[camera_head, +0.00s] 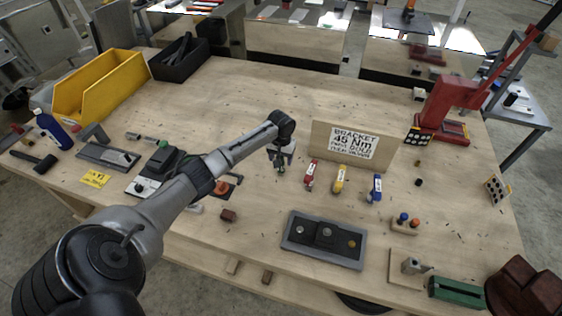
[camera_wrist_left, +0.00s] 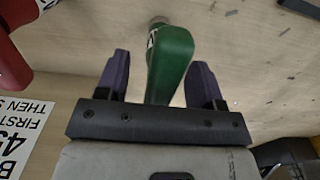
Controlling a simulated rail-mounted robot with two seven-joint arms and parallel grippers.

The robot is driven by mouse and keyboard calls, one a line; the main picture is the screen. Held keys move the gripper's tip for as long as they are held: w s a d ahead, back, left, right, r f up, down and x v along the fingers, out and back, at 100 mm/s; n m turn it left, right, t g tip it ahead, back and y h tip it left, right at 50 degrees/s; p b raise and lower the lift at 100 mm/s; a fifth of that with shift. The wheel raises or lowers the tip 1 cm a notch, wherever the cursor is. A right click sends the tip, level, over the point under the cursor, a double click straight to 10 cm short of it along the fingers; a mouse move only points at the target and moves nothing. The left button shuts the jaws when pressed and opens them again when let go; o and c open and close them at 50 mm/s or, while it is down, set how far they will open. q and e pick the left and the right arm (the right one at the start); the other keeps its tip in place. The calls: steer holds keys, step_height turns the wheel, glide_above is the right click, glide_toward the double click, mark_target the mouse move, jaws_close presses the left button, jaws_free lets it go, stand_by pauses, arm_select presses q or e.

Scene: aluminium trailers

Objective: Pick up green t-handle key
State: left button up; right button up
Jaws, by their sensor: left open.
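The green t-handle key (camera_wrist_left: 172,58) shows large in the left wrist view, its green handle lying between my two purple fingers. A metal part of it shows at the top of that view. My left gripper (camera_wrist_left: 160,68) is open, with a gap to the handle on both sides. In the head view my left gripper (camera_head: 282,162) points down beside the sign's left end, and only a little of the green key (camera_head: 280,169) shows under it. My right gripper is not in view.
Red (camera_head: 310,175), yellow (camera_head: 339,179) and blue (camera_head: 375,188) handled keys stand in a row to the right. A wooden board with a torque sign (camera_head: 354,143) is behind them. A grey tray (camera_head: 323,258) lies in front. Bare wood lies behind my gripper.

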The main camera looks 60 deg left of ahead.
arm_select(q)
steer(key=shift+f, duration=0.7)
steer(key=shift+r, duration=0.1)
jaws_close()
